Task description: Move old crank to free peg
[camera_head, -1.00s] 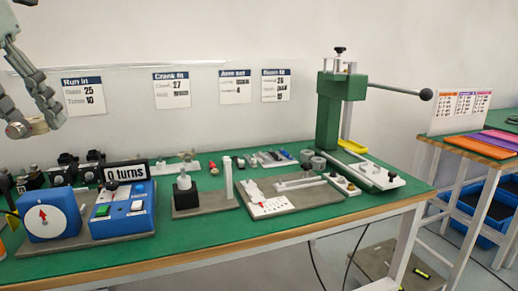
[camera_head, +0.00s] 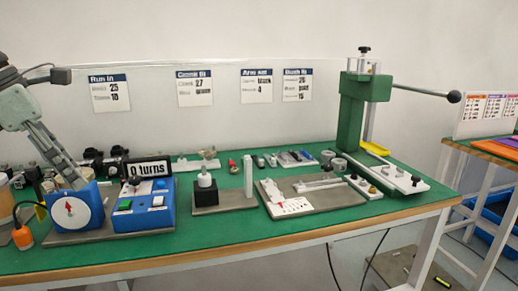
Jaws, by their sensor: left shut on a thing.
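My left gripper (camera_head: 76,182) comes down from the left with its fingers together at the top of the blue dial box (camera_head: 78,210). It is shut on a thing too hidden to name. I cannot tell for certain which part is the old crank or which peg is free. A light plate with small upright parts (camera_head: 198,163) lies at the back of the green bench. A grey fixture plate (camera_head: 335,207) carries a bar-like part (camera_head: 318,186) and a white card. A dark block with a white knob (camera_head: 206,190) stands beside a pale post (camera_head: 248,176). My right gripper is not in view.
A blue button box (camera_head: 143,207) stands in front of the "0 turns" display (camera_head: 150,169). A green press (camera_head: 352,115) with a long lever stands at the right. An orange piece (camera_head: 22,237) is at the left. The front strip of the bench is clear.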

